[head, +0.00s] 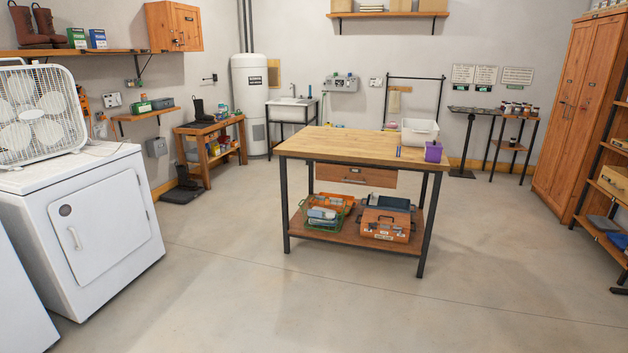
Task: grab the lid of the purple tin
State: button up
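A small purple tin (433,152) stands upright near the right front corner of the wooden workbench top (350,145) in the head view. It is far off and small, so I cannot tell its lid from its body. A white tub (419,133) stands just behind it to the left. A thin purple item (399,151) is on the bench top left of the tin. My gripper is not in view.
The bench has a drawer (356,175) and a lower shelf with a green basket (322,216) and an orange toolbox (387,225). A white dryer (100,220) bearing a fan (38,115) stands at left. The concrete floor (330,310) before the bench is clear.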

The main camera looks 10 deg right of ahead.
aim_at(433, 144)
jog(key=i+l+z, duration=0.35)
jog(key=i, duration=0.2)
jog(key=i+l+z, duration=0.3)
jog(key=i, duration=0.25)
jog(key=i+z, duration=0.35)
jog(key=i, duration=0.25)
jog(key=i+l+u, duration=0.15)
jog(key=i+u, duration=0.3)
jog(key=i, duration=0.2)
jog(key=i+l+u, duration=0.45)
jog(key=i, duration=0.2)
jog(key=i+l+u, duration=0.85)
jog(key=i+l, duration=0.2)
jog(key=l, duration=0.25)
